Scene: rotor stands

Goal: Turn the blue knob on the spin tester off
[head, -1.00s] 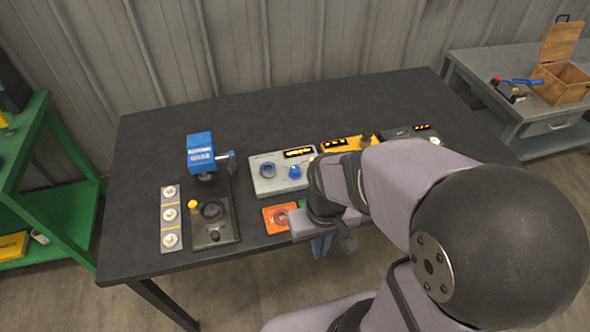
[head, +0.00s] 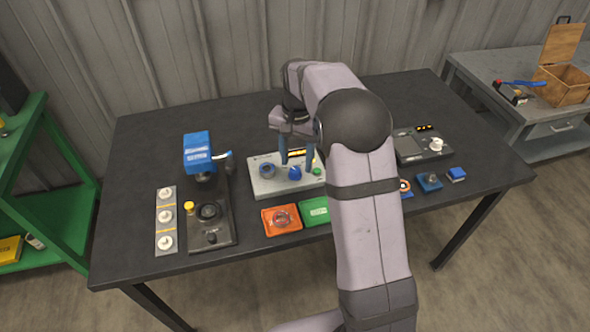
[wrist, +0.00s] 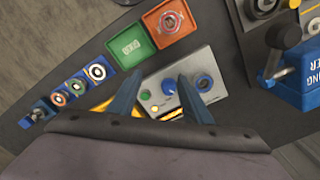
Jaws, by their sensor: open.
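A light grey box (head: 262,188) with a lit yellow display stands at the middle of the table. It bears a blue knob (head: 294,173), a dark ring-like socket (head: 267,171) and a green button (head: 317,171). I cannot read a label naming it the spin tester. My gripper (head: 297,163) is open above the box, its two blue fingers pointing down. In the wrist view the blue knob (wrist: 169,87) appears between the fingers of my gripper (wrist: 160,76), nearer the right one. I cannot tell whether a finger touches it, nor its setting.
An orange tray (head: 282,219) and a green tray (head: 314,211) lie in front of the box. A blue-headed machine (head: 198,152) stands to the left. A dark device (head: 410,148) is to the right. My arm hides part of the table.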

